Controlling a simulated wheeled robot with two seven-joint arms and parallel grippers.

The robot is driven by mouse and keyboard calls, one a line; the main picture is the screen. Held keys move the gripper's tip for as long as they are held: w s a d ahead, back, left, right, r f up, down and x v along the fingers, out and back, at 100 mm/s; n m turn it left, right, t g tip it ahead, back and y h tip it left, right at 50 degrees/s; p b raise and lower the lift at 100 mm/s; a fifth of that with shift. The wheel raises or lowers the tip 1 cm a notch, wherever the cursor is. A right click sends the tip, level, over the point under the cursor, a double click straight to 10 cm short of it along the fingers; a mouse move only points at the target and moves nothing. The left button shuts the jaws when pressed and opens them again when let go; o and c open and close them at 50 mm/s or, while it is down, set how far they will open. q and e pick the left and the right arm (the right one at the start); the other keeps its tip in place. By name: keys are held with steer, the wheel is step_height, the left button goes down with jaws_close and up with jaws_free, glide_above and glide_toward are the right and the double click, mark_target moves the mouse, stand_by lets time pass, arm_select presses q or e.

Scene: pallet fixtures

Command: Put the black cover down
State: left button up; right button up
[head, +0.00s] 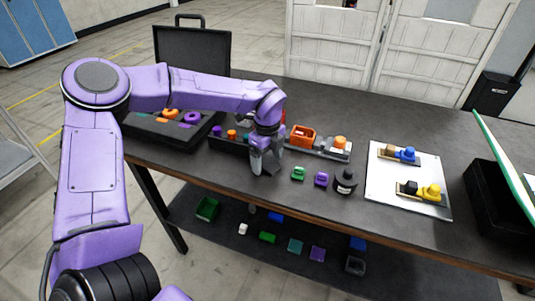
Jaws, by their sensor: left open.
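A black piece with a wide base and a raised top, which looks like the black cover (345,183), stands on the dark table top right of the middle. My left gripper (265,165) points down, open, just in front of the long dark tray. It is left of the black piece and apart from it. No held object can be made out between its fingers. My right gripper is not in view.
A green block (298,174) and a purple block (321,179) stand between my left gripper and the black piece. A white pallet plate (408,187) with fixtures lies to the right. An open black case (192,50) is at back left.

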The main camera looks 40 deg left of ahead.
mark_target(267, 162)
arm_select(q)
steer(key=shift+w+r, duration=0.1)
steer(key=shift+r, duration=0.45)
step_height(267, 162, up, 11)
steer(key=b, duration=0.1)
